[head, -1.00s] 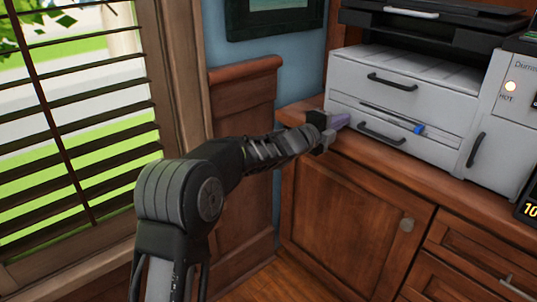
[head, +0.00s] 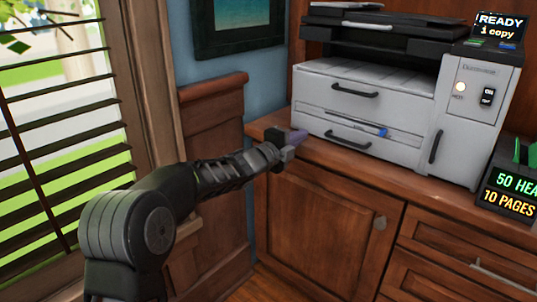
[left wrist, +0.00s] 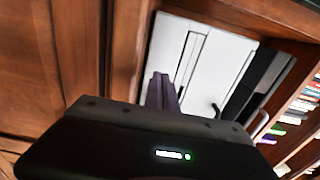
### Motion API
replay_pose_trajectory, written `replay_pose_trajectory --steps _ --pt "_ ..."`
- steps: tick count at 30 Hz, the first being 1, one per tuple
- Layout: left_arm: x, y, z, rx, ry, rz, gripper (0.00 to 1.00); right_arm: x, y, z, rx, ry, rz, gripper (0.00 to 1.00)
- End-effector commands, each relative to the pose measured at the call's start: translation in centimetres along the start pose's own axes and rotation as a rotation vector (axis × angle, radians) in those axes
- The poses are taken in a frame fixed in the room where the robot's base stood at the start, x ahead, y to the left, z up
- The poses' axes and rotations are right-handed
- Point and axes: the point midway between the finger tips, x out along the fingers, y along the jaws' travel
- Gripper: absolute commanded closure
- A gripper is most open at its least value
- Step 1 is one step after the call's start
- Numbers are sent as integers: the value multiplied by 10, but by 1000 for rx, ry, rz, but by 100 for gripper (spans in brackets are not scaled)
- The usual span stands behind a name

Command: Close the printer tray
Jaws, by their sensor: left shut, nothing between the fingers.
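The printer (head: 455,125) is a light grey box on a wooden counter. Its front has an upper drawer with a dark handle (head: 353,89) and a lower tray with a dark handle (head: 347,139). Both fronts look about flush, but I cannot tell if the tray stands out slightly. A narrow slot with a blue tab (head: 383,131) lies between the handles. Contact is unclear. The fingers (left wrist: 163,92) point at the printer (left wrist: 205,60) in the left wrist view. My right gripper is out of view.
The wooden counter edge (head: 400,186) runs below the printer, above closed cabinet doors (head: 325,215). Black signs with lit text (head: 508,195) stand at the right. A window with blinds (head: 60,150) and a wood panel (head: 215,130) are at the left.

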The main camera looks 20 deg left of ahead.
Motion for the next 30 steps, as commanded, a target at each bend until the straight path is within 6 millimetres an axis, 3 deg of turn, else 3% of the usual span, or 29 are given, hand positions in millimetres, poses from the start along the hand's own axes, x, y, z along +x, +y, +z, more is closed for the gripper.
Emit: replay_pose_trajectory --steps 15,30 --pt "-86 -2 2 0 -3 -1 100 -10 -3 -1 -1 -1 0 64" --pt "-94 -1 1 -8 -2 -1 100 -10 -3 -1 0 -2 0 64"
